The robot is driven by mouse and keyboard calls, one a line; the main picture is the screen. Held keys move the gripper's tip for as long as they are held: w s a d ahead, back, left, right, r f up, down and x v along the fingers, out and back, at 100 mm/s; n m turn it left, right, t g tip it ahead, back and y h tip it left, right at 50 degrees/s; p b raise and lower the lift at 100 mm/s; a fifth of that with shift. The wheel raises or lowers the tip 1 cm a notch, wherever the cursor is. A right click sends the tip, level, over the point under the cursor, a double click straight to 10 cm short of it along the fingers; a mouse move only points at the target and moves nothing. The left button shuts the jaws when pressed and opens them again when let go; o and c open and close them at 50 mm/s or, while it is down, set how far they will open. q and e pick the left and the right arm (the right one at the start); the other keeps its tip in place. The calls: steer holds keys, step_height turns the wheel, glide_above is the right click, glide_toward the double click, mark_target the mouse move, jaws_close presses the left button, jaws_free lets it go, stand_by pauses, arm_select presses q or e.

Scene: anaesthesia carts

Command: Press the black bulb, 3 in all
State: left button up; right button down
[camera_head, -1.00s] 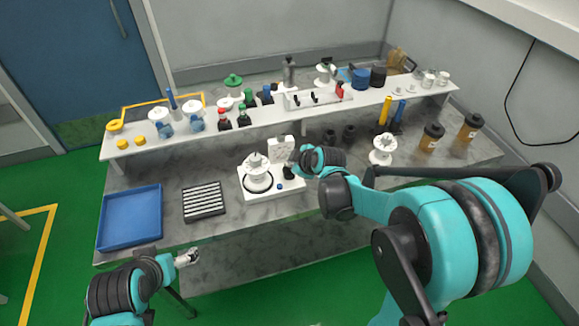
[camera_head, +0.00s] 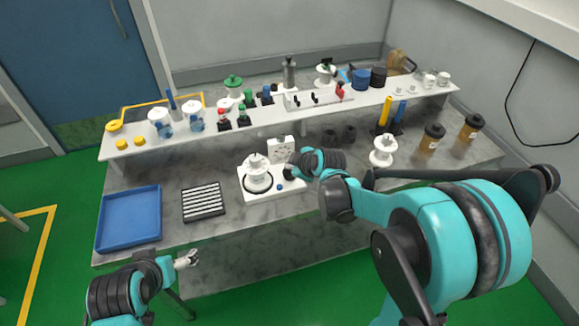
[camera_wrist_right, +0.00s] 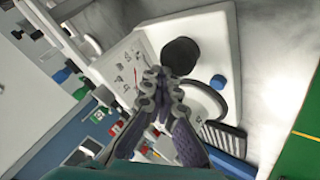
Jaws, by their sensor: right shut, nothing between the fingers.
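The black bulb (camera_wrist_right: 181,56) is a dark round knob on the white device (camera_wrist_right: 207,35), beside a blue button (camera_wrist_right: 218,82). In the head view the bulb (camera_head: 289,174) sits at the device's right side, partly hidden by my right gripper. My right gripper (camera_wrist_right: 163,80) is shut and empty, its fingertips close to the bulb; I cannot tell whether they touch it. In the head view this gripper (camera_head: 292,164) is just above the bulb. My left gripper (camera_head: 187,259) is in front of the bench, away from the device; its jaws are too small to read.
The device carries a white spool-like part (camera_head: 257,175) and an upright dial panel (camera_head: 281,149). A black ribbed rack (camera_head: 203,202) and blue tray (camera_head: 130,218) lie to the left. Behind runs a raised white shelf (camera_head: 220,133) with several bottles and jars. The bench front is bare.

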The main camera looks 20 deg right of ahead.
steer(key=shift+r, duration=0.1)
steer(key=shift+r+p, duration=0.95)
steer(key=shift+r, duration=0.15)
steer(key=shift+r, duration=0.15)
step_height(320, 180, up, 5)
steer(key=p, duration=0.4)
stand_by(1.3)
step_height(320, 180, up, 4)
steer(key=shift+f+p, duration=0.2)
steer(key=shift+p, duration=0.9)
steer(key=shift+f, duration=0.15)
